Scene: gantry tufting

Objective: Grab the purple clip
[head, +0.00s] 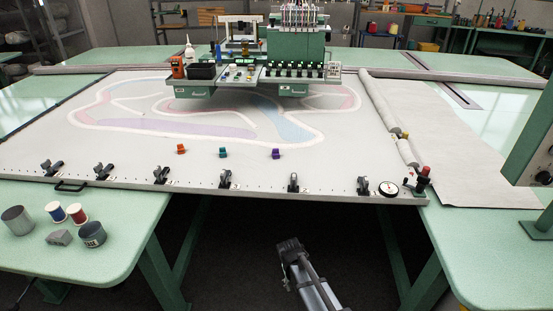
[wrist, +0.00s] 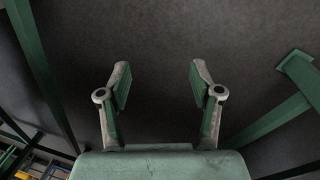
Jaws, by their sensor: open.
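The purple clip (head: 276,153) is a small block on the white cloth of the frame, right of the teal clip (head: 223,153) and the orange clip (head: 181,149). My gripper (wrist: 157,88) is open and empty in the wrist view, with dark floor behind its fingers. In the head view my gripper (head: 290,246) is low in front of the frame, in the gap between the tables, well apart from the purple clip. The wrist view does not show any of the clips.
Black clamps (head: 225,179) line the frame's front edge (head: 120,188), between my gripper and the clips. A dial gauge (head: 388,189) sits at its right corner. Cans and spools stand on the left table (head: 120,225). A green tufting machine (head: 295,45) stands behind. Green table legs (wrist: 270,122) flank my gripper.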

